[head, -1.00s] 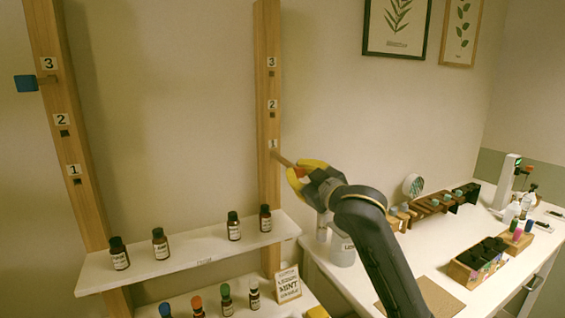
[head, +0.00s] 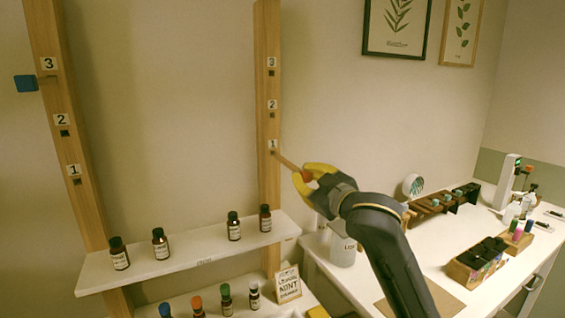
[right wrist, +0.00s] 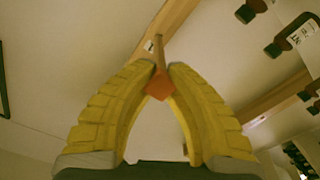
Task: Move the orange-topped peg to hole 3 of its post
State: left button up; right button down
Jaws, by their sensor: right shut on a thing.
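My right gripper (head: 303,179), with yellow fingers, is shut on the orange-topped peg (head: 307,176). The peg's wooden shaft points up and left, and its tip is close to hole 1 of the right post (head: 268,120). I cannot tell if the tip still touches the post; the dark opening of hole 1 shows beside it. In the right wrist view the orange top (right wrist: 160,85) sits between the fingers, its shaft pointing at the post (right wrist: 165,28). Hole 3 (head: 271,73) is empty, as is hole 2 (head: 272,115). My left gripper is not in view.
The left post (head: 75,150) has a blue-topped peg (head: 26,83) in its hole 3. A white shelf (head: 190,255) with several dark bottles joins the posts low down. A white table (head: 400,265) with racks stands at right. The wall between the posts is clear.

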jog(key=shift+v, duration=0.8)
dwell(0.9)
jog(key=s+d+r, duration=0.1)
jog(key=r, duration=1.1)
jog(key=s+d+r+n, duration=0.1)
jog(key=s+r, duration=0.1)
jog(key=r, duration=1)
jog(key=shift+s+r+g, duration=0.3)
jog(key=shift+d, duration=0.1)
